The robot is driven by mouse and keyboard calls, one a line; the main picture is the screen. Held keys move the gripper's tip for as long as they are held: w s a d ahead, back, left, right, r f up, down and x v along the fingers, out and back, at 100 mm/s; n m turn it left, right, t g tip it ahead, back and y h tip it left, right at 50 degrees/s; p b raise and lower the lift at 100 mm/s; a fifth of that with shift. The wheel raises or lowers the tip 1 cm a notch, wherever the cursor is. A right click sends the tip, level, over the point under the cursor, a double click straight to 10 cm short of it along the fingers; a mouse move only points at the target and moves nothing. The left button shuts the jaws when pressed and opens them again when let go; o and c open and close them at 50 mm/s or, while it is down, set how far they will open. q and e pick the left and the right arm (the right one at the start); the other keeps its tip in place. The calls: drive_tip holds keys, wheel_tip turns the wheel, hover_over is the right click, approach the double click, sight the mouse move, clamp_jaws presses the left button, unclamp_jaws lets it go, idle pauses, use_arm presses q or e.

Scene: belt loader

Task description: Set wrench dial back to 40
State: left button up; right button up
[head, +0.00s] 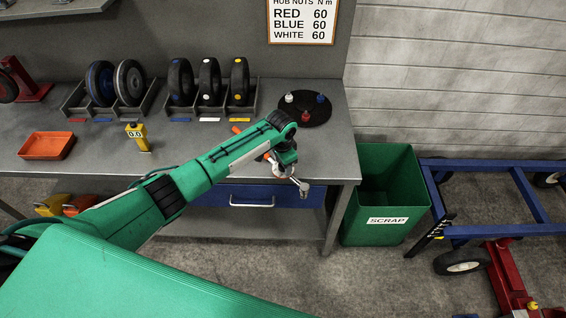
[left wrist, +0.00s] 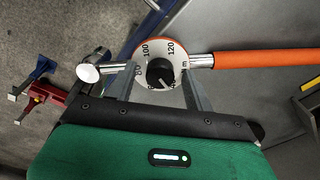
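The torque wrench shows in the left wrist view, with an orange handle (left wrist: 265,60), a metal head (left wrist: 89,73) and a round white dial (left wrist: 146,60). A black knob (left wrist: 160,73) sits at the dial's centre, its pale line pointing down and slightly right. I read 100 and 120 along the top; the lower figures are too small to read. My left gripper (left wrist: 160,85) has its fingers on both sides of the dial housing, holding the wrench. In the head view, my left gripper (head: 283,167) holds it at the bench's front edge. My right gripper is out of view.
A grey bench (head: 215,160) carries wheels in racks, an orange tray (head: 47,146), a yellow gauge marked 0.0 (head: 138,136) and a black disc with coloured nuts (head: 305,108). A green scrap bin (head: 383,195) stands right. A sign (head: 303,20) lists RED, BLUE and WHITE 60.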

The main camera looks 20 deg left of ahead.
sight(282, 168)
use_arm(q)
drive_tip(key=shift+r, duration=0.25)
wheel_tip(282, 168, up, 13)
drive_tip(key=s+b, duration=0.1)
drive_tip(key=b, duration=0.2)
drive_tip(key=shift+s+r, duration=0.15)
idle(0.4)
